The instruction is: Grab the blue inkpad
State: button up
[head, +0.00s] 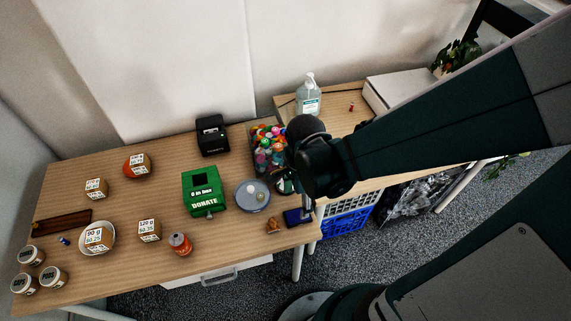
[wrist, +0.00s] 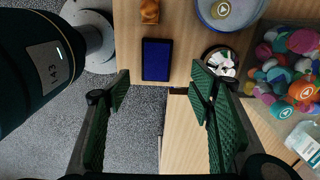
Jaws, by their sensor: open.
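The blue inkpad (wrist: 157,60) is a dark blue rectangle with a black rim, lying flat near the table edge in the wrist view. In the head view the inkpad (head: 293,217) lies at the right front corner of the left table, partly beside my arm. My gripper (wrist: 161,88) is open and empty, its two green fingers spread to either side of the inkpad's near end in the picture. In the head view my gripper (head: 306,200) hangs above that corner, mostly hidden behind my dark wrist. I cannot tell its exact height above the inkpad.
A small orange-brown figure (wrist: 150,11) lies close to the inkpad. A grey-blue plate (head: 252,196) and a tub of colourful caps (wrist: 290,65) are nearby. A small round dish (wrist: 221,62) stands near the right finger. A green donate box (head: 204,192) is farther left.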

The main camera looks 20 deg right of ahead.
aim_at(298, 216)
jog(key=shift+s+f+m, duration=0.15)
jog(key=shift+f+m, duration=0.15)
jog(key=shift+f, duration=0.1)
jog(key=shift+f+b, duration=0.5)
jog(key=shift+f, duration=0.8)
jog(key=shift+f, duration=0.1)
jog(key=shift+s+f+b, duration=0.1)
jog(key=shift+f+b, duration=1.1)
jog(key=shift+f, duration=1.3)
jog(key=c, duration=1)
